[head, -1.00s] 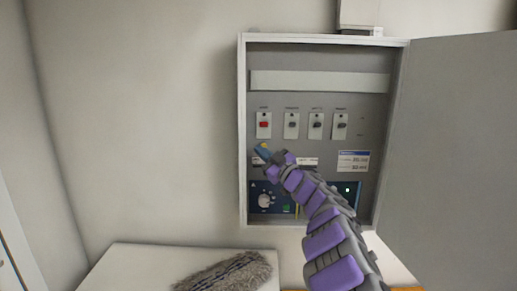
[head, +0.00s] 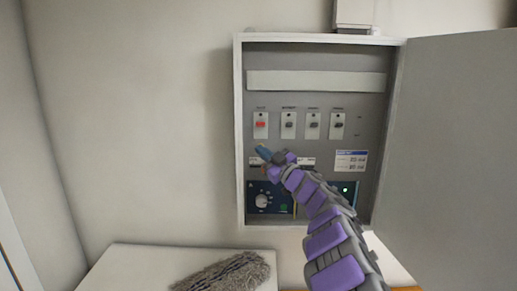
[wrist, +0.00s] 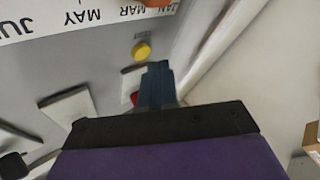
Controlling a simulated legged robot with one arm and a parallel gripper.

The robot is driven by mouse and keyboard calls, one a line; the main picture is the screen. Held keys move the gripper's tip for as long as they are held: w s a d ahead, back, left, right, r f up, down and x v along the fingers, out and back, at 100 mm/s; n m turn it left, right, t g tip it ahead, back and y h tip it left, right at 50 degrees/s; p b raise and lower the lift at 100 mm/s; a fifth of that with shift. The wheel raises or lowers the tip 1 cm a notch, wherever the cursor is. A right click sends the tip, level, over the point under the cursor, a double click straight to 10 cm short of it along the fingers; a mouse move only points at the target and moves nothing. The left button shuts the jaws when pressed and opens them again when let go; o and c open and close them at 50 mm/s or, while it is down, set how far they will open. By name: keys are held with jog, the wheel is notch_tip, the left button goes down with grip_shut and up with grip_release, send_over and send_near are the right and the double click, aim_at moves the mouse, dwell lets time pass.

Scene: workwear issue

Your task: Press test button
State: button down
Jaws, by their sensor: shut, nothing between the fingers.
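A round yellow button (wrist: 141,51) sits on the grey panel in the wrist view, with small print beside it too blurred to read. My gripper (wrist: 157,68) is shut and empty, its blue fingertips just beside the button in that view; I cannot tell whether they touch the panel. In the head view my gripper (head: 263,153) is at the panel below the red switch (head: 261,124) and hides most of the button. The red switch shows partly behind the fingers in the wrist view (wrist: 134,98).
The open grey cabinet (head: 239,130) has its door (head: 455,150) swung out at right. A grey duster (head: 225,272) lies on the white surface (head: 130,262).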

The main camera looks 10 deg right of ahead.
jog(key=shift+w+d+p, duration=0.5)
jog(key=shift+d+p, duration=0.1)
jog(key=shift+p, duration=0.1)
jog(key=shift+w+a+r, duration=0.1)
jog(key=shift+w+a, duration=0.1)
jog(key=shift+a, duration=0.35)
dwell(0.3)
jog(key=shift+s+d, duration=0.1)
jog(key=shift+d, duration=0.05)
jog(key=shift+s, duration=0.7)
